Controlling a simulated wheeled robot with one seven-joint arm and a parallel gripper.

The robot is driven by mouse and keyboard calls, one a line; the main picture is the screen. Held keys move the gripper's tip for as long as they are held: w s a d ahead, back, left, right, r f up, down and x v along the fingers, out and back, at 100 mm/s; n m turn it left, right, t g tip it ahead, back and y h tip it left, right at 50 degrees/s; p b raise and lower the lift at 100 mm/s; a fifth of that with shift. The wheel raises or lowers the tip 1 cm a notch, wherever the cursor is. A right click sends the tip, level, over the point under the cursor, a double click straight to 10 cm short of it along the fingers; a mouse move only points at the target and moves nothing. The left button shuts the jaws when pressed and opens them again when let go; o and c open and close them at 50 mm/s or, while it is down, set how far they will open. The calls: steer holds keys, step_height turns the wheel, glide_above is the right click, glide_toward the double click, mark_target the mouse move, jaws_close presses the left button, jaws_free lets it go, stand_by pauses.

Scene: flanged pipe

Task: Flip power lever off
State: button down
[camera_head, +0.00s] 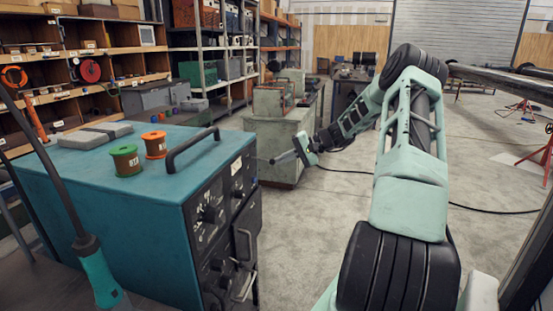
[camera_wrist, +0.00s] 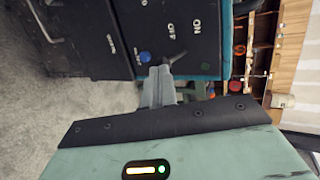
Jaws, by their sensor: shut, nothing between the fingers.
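A teal power box (camera_head: 110,205) with a black front panel (camera_head: 222,215) stands at the left in the head view. The panel also fills the upper part of the wrist view (camera_wrist: 120,40), turned sideways, with white OFF and ON markings. A thin grey lever-like piece (camera_wrist: 177,57) shows beside these markings, just beyond my fingertips. My gripper (camera_head: 274,160) is shut and empty, pointing left toward the panel. In the wrist view my gripper (camera_wrist: 160,72) overlaps the panel near the lever and a blue knob (camera_wrist: 145,57). Whether it touches the lever cannot be told.
A black handle (camera_head: 192,148), a green spool (camera_head: 126,160) and an orange spool (camera_head: 155,145) are on top of the box. A pale green machine (camera_head: 275,140) stands behind my gripper. Open grey floor (camera_head: 300,230) lies right of the box.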

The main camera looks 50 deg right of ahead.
steer(key=shift+f+t+y+b, duration=0.3)
steer(key=shift+f+t+b, duration=0.5)
steer(key=shift+b, duration=0.1)
steer(key=shift+r, duration=0.2)
steer(key=shift+r+p, duration=0.4)
steer(key=shift+r, duration=0.2)
